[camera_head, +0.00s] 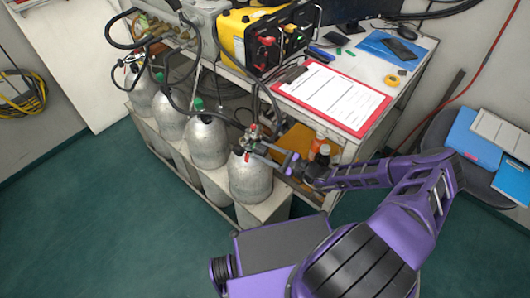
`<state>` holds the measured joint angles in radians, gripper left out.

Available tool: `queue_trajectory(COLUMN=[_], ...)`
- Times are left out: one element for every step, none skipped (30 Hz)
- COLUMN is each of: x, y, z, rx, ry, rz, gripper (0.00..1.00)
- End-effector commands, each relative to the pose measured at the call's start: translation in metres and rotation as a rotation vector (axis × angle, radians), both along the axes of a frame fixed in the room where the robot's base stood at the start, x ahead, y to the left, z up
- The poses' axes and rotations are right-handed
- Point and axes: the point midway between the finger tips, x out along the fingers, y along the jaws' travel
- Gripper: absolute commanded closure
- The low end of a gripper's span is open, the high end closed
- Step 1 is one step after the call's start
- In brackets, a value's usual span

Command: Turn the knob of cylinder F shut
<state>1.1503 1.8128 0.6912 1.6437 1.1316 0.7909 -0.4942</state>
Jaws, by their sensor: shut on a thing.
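Several grey metal gas cylinders stand in a row in a white rack along the cart's left side. No letters can be read on them, so I cannot tell by label which is F. The nearest cylinder (250,180) has a valve (252,132) with red parts on top. My gripper (261,148) reaches in from the right at this valve, with its jaws shut on the knob there. The knob is mostly hidden by the fingers, and its turn position cannot be seen. The second cylinder (208,146) and the third (172,122) have green knobs.
Black hoses (190,85) run from the cylinders up to the panel. A yellow machine (262,38) and a red clipboard (331,97) with paper rest on the cart top. Small orange-brown bottles (318,148) stand on a lower shelf close to my wrist. The green floor at left is clear.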

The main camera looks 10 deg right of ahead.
Motion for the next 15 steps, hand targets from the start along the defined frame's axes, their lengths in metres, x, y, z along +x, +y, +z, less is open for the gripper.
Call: queue_trajectory(x=[0.0002, 0.0003, 0.0001, 0.0, -0.0001, -0.0001, 0.0, 0.0, 0.0, 0.0, 0.0, 0.0, -0.0001, -0.0002, -0.0001], y=[-0.0005, -0.0006, -0.0006, -0.0005, -0.0004, -0.0003, -0.0003, -0.0002, -0.0002, -0.0002, -0.0004, -0.0005, -0.0004, -0.0004, -0.0003], z=[-0.0014, -0.0015, -0.0019, -0.0021, -0.0022, -0.0021, -0.002, -0.002, -0.0022, -0.0022, -0.0022, -0.0024, -0.0026, -0.0028, -0.0028], rx=[0.03, 0.049, 0.077, 0.097, 0.118, 0.146, 0.167, 0.186, 0.213, 0.234, 0.256, 0.282, 0.303, 0.322, 0.35], ry=[0.031, 0.051, 0.078, 0.098, 0.117, 0.143, 0.163, 0.183, 0.209, 0.229, 0.249, 0.275, 0.296, 0.316, 0.342], rz=[0.001, 0.0, 0.0, 0.001, 0.001, 0.001, 0.001, 0.001, 0.002, 0.0, 0.001, 0.0, 0.001, 0.0, 0.001], gripper=[1.0, 1.0, 1.0, 1.0, 1.0, 1.0, 1.0, 1.0, 1.0, 1.0, 1.0, 1.0, 1.0, 1.0, 1.0])
